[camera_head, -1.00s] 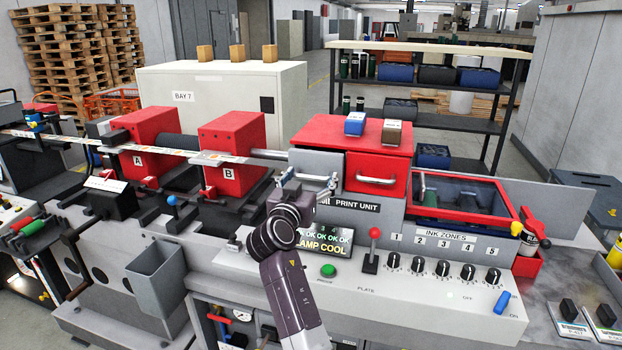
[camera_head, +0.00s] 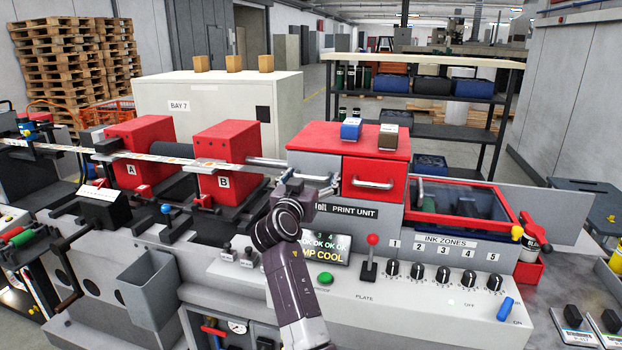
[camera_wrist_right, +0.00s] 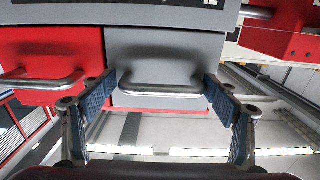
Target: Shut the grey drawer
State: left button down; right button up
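The grey drawer (camera_head: 313,163) is in the print unit, left of the red drawer (camera_head: 374,180) in the head view. Its lower part is hidden there by my right arm. In the right wrist view, which is turned over, the grey drawer (camera_wrist_right: 165,48) fills the middle, with its bar handle (camera_wrist_right: 160,88) across it. My right gripper (camera_head: 297,184) is in front of the drawer. In the wrist view the right gripper (camera_wrist_right: 158,92) is open, one finger on each side of the handle. Contact and how far the drawer stands out cannot be told. My left gripper is out of view.
The red drawer's handle is close beside my right gripper. A blue box (camera_head: 351,129) and a brown box (camera_head: 388,137) sit on the red top. Below are a display (camera_head: 325,247), a red-knobbed lever (camera_head: 371,257) and several dials. Red block B (camera_head: 228,160) stands to the left.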

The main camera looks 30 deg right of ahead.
jog(key=v, duration=0.7)
jog(key=shift+s+a, duration=0.15)
jog(key=shift+s, duration=0.05)
jog(key=shift+f, duration=0.1)
dwell(0.3)
